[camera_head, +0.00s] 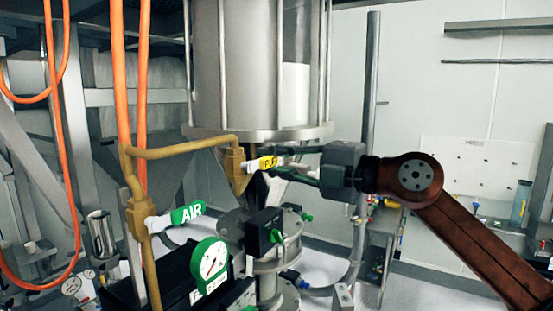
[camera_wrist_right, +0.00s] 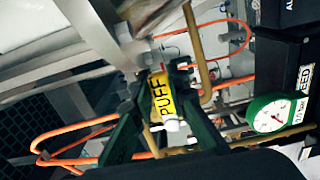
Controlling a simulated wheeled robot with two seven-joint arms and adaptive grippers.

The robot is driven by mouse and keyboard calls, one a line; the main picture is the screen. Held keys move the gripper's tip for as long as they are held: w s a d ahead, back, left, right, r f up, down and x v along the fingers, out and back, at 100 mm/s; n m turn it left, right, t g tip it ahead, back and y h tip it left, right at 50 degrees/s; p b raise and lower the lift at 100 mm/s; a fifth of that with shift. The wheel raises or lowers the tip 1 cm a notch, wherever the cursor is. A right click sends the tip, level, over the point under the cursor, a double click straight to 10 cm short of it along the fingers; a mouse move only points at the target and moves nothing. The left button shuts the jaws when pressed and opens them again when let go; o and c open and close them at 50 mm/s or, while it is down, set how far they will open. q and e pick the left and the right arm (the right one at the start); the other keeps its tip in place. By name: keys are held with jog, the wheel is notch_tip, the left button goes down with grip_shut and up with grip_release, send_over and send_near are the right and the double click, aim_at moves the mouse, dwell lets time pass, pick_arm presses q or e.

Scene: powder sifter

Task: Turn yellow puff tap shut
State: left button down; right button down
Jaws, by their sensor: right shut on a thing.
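The yellow puff tap handle (camera_head: 265,163) sticks out from a brass valve (camera_head: 236,170) just below the big steel vessel, pointing right in the head view. My right gripper (camera_head: 290,165) comes in from the right and is shut on this handle; its fingers hide the handle's outer part. In the right wrist view the yellow PUFF sleeve (camera_wrist_right: 163,95) with its pale end lies between the two dark green fingers (camera_wrist_right: 155,105). My left gripper is not in either view.
A green AIR tap (camera_head: 187,213) sits lower left on the brass pipe. A green gauge (camera_head: 209,262) and a black box (camera_head: 263,233) stand below the gripper. The steel vessel (camera_head: 250,70) is close above. Orange hoses (camera_head: 120,80) hang at the left.

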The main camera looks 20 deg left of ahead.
jog(key=shift+w, duration=0.1)
dwell(0.3)
jog(key=c, duration=1.9)
grip_release()
jog(key=shift+d, duration=0.1)
jog(key=shift+o, duration=0.3)
jog(key=s+d, duration=0.2)
jog(key=d, duration=1)
